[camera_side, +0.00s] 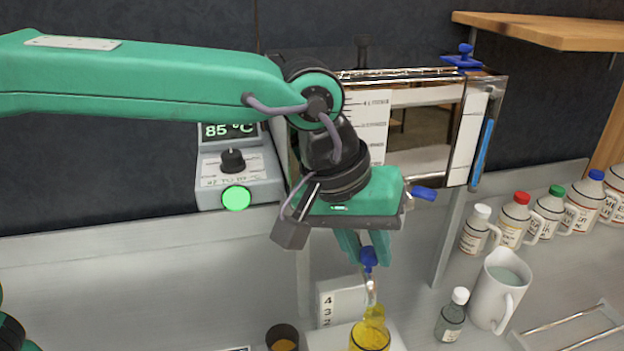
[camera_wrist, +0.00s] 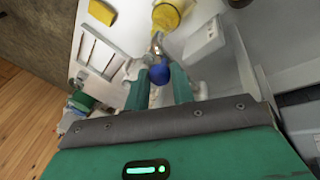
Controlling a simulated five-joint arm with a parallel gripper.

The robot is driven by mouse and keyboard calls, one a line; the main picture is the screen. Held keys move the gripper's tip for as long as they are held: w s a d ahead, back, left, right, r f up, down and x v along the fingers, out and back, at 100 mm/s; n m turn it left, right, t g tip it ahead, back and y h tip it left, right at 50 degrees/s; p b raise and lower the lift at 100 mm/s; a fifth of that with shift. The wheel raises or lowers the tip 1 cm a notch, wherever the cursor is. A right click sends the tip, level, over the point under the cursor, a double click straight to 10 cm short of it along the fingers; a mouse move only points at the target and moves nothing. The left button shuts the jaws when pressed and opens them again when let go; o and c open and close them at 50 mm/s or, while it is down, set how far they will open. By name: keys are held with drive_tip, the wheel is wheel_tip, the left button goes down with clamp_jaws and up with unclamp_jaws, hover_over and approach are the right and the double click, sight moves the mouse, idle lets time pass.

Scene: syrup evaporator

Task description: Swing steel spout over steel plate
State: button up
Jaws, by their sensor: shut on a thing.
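My gripper (camera_side: 367,252) is shut on a blue knob (camera_side: 368,258), which also shows between the fingertips in the wrist view (camera_wrist: 162,75). The steel spout (camera_side: 373,292) is a short shiny piece just below the knob. In the wrist view the spout (camera_wrist: 157,43) points from the knob toward a jar of yellow syrup (camera_wrist: 166,17). In the side view the spout's lower end is above or close to this jar (camera_side: 369,338); the exact gap is unclear. I cannot pick out the steel plate with certainty in either view.
A heater box (camera_side: 238,175) reads 85 °C with a green light. The steel evaporator (camera_side: 420,95) stands behind my gripper. A white jug (camera_side: 500,290), a small dark bottle (camera_side: 452,315), a wire rack (camera_side: 570,328) and several capped bottles are at right. A dark cup (camera_side: 283,338) is front left.

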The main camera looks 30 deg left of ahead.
drive_tip(key=shift+w+d, duration=0.3)
idle(0.4)
drive_tip(key=o, duration=0.5)
drive_tip(key=shift+o, duration=0.2)
drive_tip(key=shift+v, duration=2.5)
